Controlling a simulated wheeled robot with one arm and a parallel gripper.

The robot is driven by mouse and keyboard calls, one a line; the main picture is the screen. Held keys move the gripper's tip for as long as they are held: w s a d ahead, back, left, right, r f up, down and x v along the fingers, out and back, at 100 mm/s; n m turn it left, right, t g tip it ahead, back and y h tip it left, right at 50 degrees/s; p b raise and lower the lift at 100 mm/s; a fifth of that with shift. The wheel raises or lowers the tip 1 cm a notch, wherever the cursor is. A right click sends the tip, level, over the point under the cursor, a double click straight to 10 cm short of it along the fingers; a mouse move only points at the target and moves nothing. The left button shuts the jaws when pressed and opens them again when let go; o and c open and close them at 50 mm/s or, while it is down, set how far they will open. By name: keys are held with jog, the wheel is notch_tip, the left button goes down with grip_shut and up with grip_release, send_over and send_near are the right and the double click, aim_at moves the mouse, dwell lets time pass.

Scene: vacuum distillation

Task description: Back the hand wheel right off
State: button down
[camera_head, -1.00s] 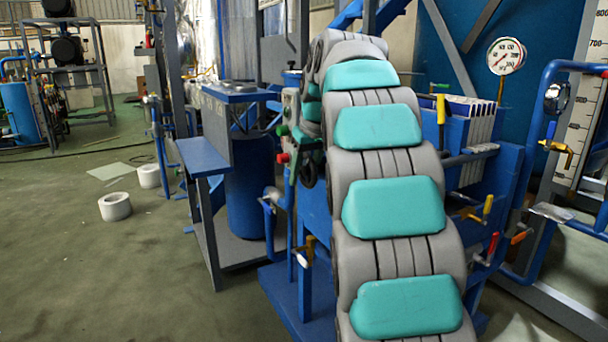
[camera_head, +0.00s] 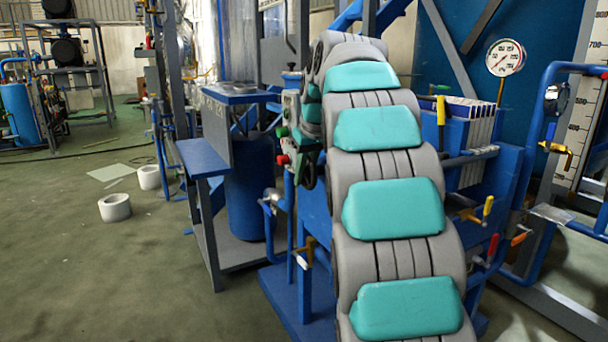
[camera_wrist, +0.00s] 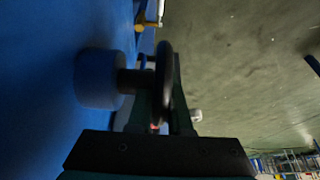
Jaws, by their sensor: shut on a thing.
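The hand wheel (camera_wrist: 164,82) is dark and seen nearly edge-on in the wrist view. Its short stem runs left to a round blue fitting (camera_wrist: 97,79) on a blue surface. My gripper (camera_wrist: 160,115) reaches up from the bottom of the wrist view, with dark green fingers on either side of the wheel's rim. It is shut on the wheel. In the head view my arm covers much of this spot. Only a dark rounded part, which seems to be the wheel (camera_head: 307,174), shows at the arm's left edge.
A control box with a red button (camera_head: 283,159) stands just left of my arm. Blue frame, pipes and a yellow-handled valve (camera_head: 487,206) lie to the right. A pressure gauge (camera_head: 506,57) stands behind. White rings (camera_head: 115,207) lie on the open floor at left.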

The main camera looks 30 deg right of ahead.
jog(key=shift+r+g+p, duration=0.3)
jog(key=shift+p, duration=0.6)
jog(key=g+p, duration=0.1)
jog(key=p, duration=0.3)
jog(key=shift+g, duration=0.4)
jog(key=p, duration=0.1)
jog(key=g+p, duration=0.1)
jog(key=p, duration=0.1)
jog(key=shift+s+f+g+p, duration=0.15)
jog(key=shift+f+g+p, duration=0.05)
jog(key=shift+g+p, duration=0.1)
jog(key=shift+f+g+p, duration=0.3)
jog(key=shift+p, duration=0.15)
jog(key=c, duration=0.8)
grip_release()
jog(key=shift+c, duration=0.2)
jog(key=shift+s+r, duration=0.1)
